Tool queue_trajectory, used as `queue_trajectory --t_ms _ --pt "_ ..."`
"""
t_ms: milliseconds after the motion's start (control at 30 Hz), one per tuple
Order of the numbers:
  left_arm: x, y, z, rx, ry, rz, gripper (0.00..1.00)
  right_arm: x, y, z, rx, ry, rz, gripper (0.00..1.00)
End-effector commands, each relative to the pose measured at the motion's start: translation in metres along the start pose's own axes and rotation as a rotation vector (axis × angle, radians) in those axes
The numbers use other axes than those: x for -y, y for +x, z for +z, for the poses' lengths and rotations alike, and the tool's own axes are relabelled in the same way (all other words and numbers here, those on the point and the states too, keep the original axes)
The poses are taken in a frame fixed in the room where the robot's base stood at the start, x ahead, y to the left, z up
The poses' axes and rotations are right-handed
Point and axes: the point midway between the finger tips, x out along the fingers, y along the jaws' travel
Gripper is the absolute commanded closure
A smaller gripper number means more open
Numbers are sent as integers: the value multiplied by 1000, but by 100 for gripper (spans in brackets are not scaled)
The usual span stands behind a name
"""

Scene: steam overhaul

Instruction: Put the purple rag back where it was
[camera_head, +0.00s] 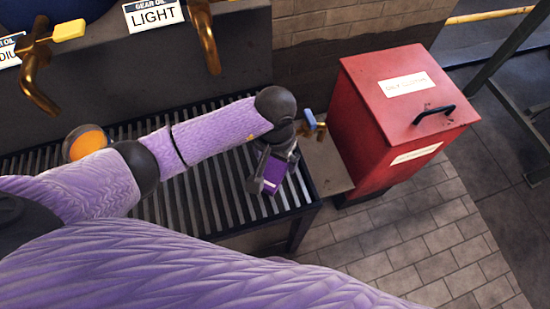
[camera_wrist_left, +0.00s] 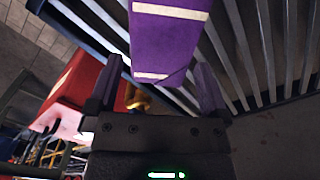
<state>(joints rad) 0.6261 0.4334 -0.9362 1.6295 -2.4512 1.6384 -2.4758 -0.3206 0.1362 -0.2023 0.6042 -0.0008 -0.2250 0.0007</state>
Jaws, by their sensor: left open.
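The purple rag (camera_head: 272,176), with pale stripes, shows below my left gripper (camera_head: 273,168) at the right end of the slatted rack. In the left wrist view, the folded rag (camera_wrist_left: 168,40) shows between and beyond the two fingers of my left gripper (camera_wrist_left: 155,85). The fingers stand apart, with the rag's near edge close to them. I cannot tell whether either finger touches it. The gripper partly hides the rag in the head view. My right gripper is not in view.
The dark slatted rack (camera_head: 190,205) runs under my left arm. A red lidded box (camera_head: 375,130) stands just to its right. Brass taps (camera_head: 207,38) hang above the rack, and a blue-handled brass fitting (camera_head: 311,122) is beside my gripper. An orange-faced round object (camera_head: 86,142) is at left.

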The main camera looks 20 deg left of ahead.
Motion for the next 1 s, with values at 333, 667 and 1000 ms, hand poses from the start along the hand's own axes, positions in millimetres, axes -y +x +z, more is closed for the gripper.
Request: queue_trajectory --t_ms 333,667,1000 --pt "0 -90 -1 -5 0 -1 0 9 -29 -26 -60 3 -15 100" --pt "0 -97 0 0 -1 -1 0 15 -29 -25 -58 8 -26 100" --pt "0 -97 0 0 -1 -1 0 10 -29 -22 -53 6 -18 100"
